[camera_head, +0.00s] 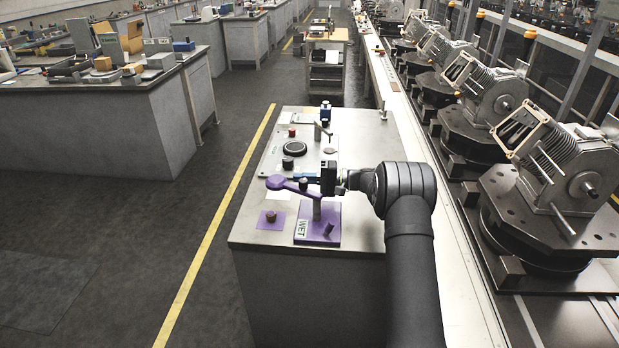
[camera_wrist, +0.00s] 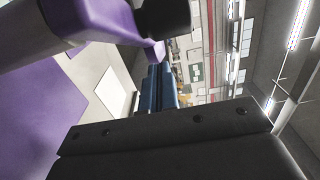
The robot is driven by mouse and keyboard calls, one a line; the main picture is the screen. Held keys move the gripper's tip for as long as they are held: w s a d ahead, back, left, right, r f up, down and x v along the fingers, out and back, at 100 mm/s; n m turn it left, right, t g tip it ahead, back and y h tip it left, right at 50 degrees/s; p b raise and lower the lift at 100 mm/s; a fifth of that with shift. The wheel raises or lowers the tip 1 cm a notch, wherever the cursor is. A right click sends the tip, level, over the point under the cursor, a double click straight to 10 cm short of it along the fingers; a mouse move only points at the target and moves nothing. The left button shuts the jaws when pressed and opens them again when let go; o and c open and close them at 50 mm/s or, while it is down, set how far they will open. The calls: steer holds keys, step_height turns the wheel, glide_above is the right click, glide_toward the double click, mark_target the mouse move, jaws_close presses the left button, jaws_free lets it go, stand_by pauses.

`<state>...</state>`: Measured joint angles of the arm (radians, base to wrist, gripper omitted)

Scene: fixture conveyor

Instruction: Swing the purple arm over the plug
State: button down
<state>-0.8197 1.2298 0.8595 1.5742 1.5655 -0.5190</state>
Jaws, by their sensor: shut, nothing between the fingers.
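The purple arm (camera_head: 295,187) sits raised on a grey post on a purple base plate (camera_head: 303,236) marked WET. It reaches left from the post, and its rounded end shows above and slightly right of the plug (camera_head: 270,215) in the head view. The plug is a small brown knob on a flat purple pad; I cannot tell how exactly the arm's end lines up over it. My gripper (camera_head: 328,179) is shut and empty, beside the arm's post end. In the wrist view the purple arm (camera_wrist: 105,22) is close at upper left; whether the fingers touch it is unclear.
Behind my gripper on the grey bench (camera_head: 262,237) are a black round dial (camera_head: 294,148), a red button (camera_head: 292,132) and several small fixtures. A conveyor with grey motor housings (camera_head: 570,170) runs along the right. The floor left of the bench is clear.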

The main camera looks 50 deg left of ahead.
mark_target(293, 184)
steer(key=shift+s+a+n+g+h, duration=0.1)
steer(key=shift+s+n+g+h, duration=0.2)
steer(key=shift+s, duration=1.15)
